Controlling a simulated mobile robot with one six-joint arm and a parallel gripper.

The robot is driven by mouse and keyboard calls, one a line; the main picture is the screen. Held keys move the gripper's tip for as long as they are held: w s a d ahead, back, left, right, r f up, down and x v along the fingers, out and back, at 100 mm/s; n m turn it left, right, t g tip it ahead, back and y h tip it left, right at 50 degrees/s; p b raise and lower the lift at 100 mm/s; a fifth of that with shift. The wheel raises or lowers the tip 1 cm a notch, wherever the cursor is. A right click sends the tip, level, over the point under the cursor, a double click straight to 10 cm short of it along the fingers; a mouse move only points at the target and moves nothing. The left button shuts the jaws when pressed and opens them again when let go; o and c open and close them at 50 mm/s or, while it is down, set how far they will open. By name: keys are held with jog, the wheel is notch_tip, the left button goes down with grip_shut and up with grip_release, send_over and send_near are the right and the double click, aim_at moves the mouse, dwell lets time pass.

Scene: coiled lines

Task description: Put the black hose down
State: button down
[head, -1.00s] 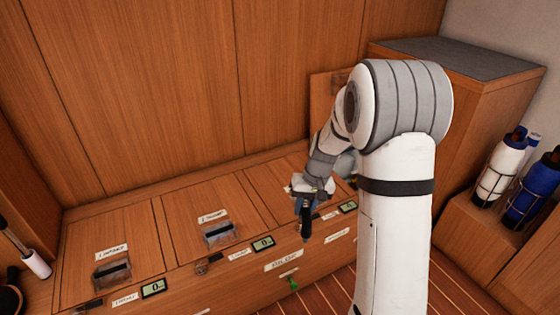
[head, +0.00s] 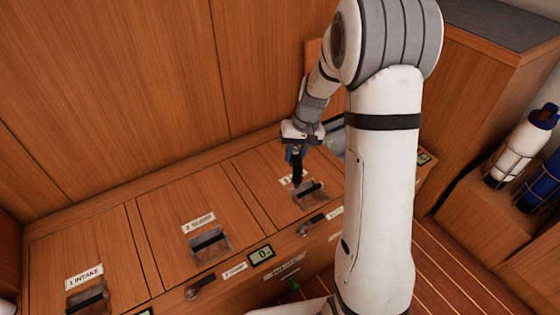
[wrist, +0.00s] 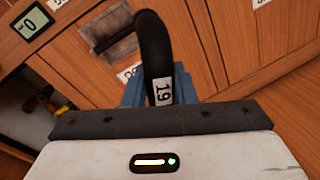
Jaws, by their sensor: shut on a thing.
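The black hose piece (wrist: 155,45) carries a white tag reading 19 and stands out between the blue fingers of my gripper (wrist: 158,92) in the wrist view.
The bench has closed lids, including the intake lid (head: 85,245) and the second lid (head: 180,215), with latches and small displays (head: 261,255). A white bottle (head: 523,145) and a blue bottle (head: 545,190) stand in racks at right. A raised panel shows behind my arm.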

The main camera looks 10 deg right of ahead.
jog(key=shift+w+a, duration=0.1)
jog(key=shift+a, duration=0.05)
jog(key=shift+w+r+m+p, duration=0.2)
jog(key=shift+w+m+p, duration=0.3)
jog(key=shift+m+p, duration=0.15)
jog(key=w+d+m+t+h+p, duration=0.1)
jog(key=w+d+m+t+p, duration=0.1)
jog(key=w+m+p, duration=0.85)
notch_tip(320, 180, down, 10)
jog(key=s+m+b, duration=0.1)
jog(key=b, duration=0.3)
jog(key=shift+a+f+m+b, duration=0.25)
jog(key=shift+m+b, duration=0.05)
jog(key=shift+b, duration=0.1)
jog(key=shift+f, duration=0.1)
jog(key=shift+f, duration=0.15)
jog(key=c, duration=1.2)
grip_release()
